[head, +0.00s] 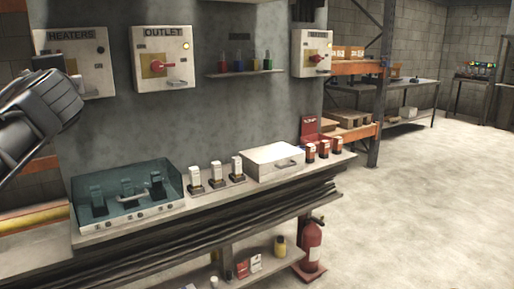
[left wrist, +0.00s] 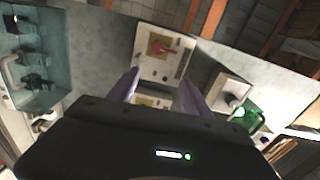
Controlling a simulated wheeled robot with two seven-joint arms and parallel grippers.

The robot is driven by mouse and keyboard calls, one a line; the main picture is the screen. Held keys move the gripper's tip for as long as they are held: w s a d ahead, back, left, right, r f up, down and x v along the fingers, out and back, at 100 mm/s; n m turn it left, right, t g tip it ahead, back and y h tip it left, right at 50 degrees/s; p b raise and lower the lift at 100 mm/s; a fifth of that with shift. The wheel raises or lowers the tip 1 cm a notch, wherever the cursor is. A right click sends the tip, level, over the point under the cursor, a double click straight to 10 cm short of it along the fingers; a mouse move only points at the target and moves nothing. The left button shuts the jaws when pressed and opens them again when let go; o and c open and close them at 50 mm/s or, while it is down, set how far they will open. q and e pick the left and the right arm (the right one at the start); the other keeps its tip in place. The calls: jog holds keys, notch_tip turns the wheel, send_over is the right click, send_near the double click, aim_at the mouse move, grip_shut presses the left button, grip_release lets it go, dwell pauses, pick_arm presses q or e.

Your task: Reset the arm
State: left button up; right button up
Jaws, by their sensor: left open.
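My left arm (head: 40,110) comes in at the left edge of the head view, raised in front of the wall and overlapping the left edge of the HEATERS box (head: 85,62). Its fingertips cannot be made out there. In the left wrist view my left gripper (left wrist: 162,95) is open, its two fingers spread apart with nothing held between them. A pale switch box with a red handle (left wrist: 163,50) shows beyond the fingers, apart from them. My right arm and gripper are in neither view.
Below the arm, a bench (head: 215,196) carries a clear blue cover (head: 128,190) over switches, several small breakers (head: 217,174) and a white case (head: 272,161). The OUTLET box (head: 163,58) hangs on the wall. A fire extinguisher (head: 311,245) stands right; open floor (head: 420,200) lies beyond.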

pick_arm(q)
jog(key=w+d+f+h, duration=0.6)
jog(key=d+f, duration=0.3)
jog(key=f, duration=0.3)
jog(key=w+d+f+h, duration=0.55)
jog(key=d+f, duration=0.45)
jog(key=f, duration=0.3)
jog(key=s+d+f+n+g+h, duration=0.15)
jog(key=d+f, duration=0.25)
jog(key=f, duration=0.7)
jog(key=s+d+f+n+g+h, duration=0.1)
jog(key=s+d+f+n+g, duration=0.2)
jog(key=f, duration=0.7)
jog(key=s+d+f+n+g+h, duration=0.15)
jog(key=d+f, duration=0.35)
jog(key=f, duration=0.6)
jog(key=s+d+f+n+g, duration=0.3)
jog(key=s+f+n, duration=0.1)
jog(key=s+f, duration=1.05)
jog(key=s+d+f+n+g, duration=0.1)
jog(key=s+f+g, duration=0.1)
jog(key=s+f, duration=0.55)
jog(key=s+f+n+g, duration=0.1)
jog(key=s+f+g, duration=0.3)
jog(key=s, duration=0.6)
notch_tip(320, 180, up, 16)
jog(key=s+t+p, duration=0.1)
jog(key=p, duration=1.7)
jog(key=shift+s+d+y, duration=0.2)
jog(key=shift+s+y, duration=0.15)
